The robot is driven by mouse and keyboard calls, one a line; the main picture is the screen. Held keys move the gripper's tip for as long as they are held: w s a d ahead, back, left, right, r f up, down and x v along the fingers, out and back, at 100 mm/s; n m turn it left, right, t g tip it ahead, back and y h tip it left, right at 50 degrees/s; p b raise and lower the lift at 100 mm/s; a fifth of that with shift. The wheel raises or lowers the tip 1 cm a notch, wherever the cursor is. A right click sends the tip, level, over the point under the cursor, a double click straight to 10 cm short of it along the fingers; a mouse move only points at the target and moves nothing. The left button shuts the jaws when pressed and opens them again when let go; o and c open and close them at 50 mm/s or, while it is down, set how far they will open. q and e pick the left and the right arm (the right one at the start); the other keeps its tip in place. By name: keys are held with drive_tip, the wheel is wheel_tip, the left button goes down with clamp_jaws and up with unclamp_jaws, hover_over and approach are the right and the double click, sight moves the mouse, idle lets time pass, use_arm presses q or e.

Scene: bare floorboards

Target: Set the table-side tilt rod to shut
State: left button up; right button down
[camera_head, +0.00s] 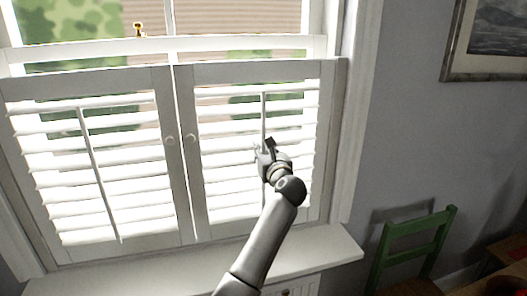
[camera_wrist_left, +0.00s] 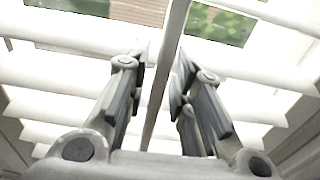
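The table-side tilt rod (camera_head: 263,112) is the thin upright rod on the right-hand shutter panel (camera_head: 190,190), nearer the table. That panel's white slats (camera_head: 225,132) have gaps through which the outside shows, most clearly near the top. My left gripper (camera_head: 266,147) is at the rod, around its middle height. In the left wrist view the rod (camera_wrist_left: 163,85) runs between the two fingers of my left gripper (camera_wrist_left: 163,62). The fingers stand apart, with a gap visible on each side of the rod. My right gripper is not in view.
The left shutter panel (camera_head: 20,160) has its own tilt rod (camera_head: 98,175). Small round knobs (camera_head: 191,139) sit by the centre join. A white sill (camera_head: 325,247) juts out below. A green chair (camera_head: 418,240) and a table edge (camera_head: 505,281) stand at lower right.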

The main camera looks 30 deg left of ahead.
sight(263, 139)
use_arm(q)
clamp_jaws()
drive_tip(key=shift+r+p, duration=1.05)
drive_tip(key=shift+r, duration=1.1)
drive_tip(key=shift+o, duration=1.7)
unclamp_jaws()
drive_tip(key=shift+o, duration=0.2)
drive_tip(key=shift+f, duration=0.1)
drive_tip(key=v, duration=1.2)
